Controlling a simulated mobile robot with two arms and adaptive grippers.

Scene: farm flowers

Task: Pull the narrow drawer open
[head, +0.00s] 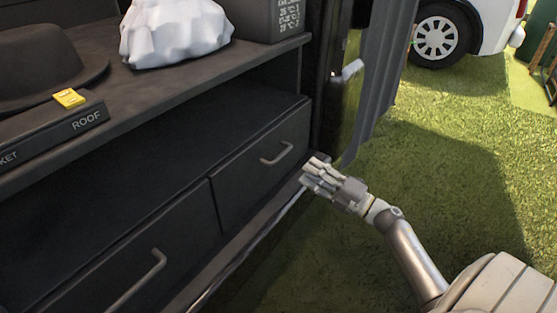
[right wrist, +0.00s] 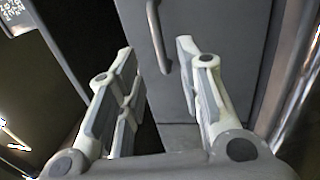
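The narrow drawer (head: 248,174) is the smaller dark drawer front on the right of the cabinet. It looks shut. Its grey bar handle (head: 277,154) is near the top of the front. My right gripper (head: 311,172) is just right of the handle and apart from it in the head view. In the right wrist view its two fingers are spread and empty. The handle (right wrist: 158,38) shows ahead between the fingertips there, with the drawer front (right wrist: 185,75) behind it. My left gripper is not in view.
A wider drawer (head: 185,235) with its own handle (head: 137,282) is on the left. The shelf above holds a white bag (head: 175,30), a dark hat (head: 45,60), a small yellow item (head: 69,98) and a dark box (head: 270,17). Open grass (head: 450,165) lies right.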

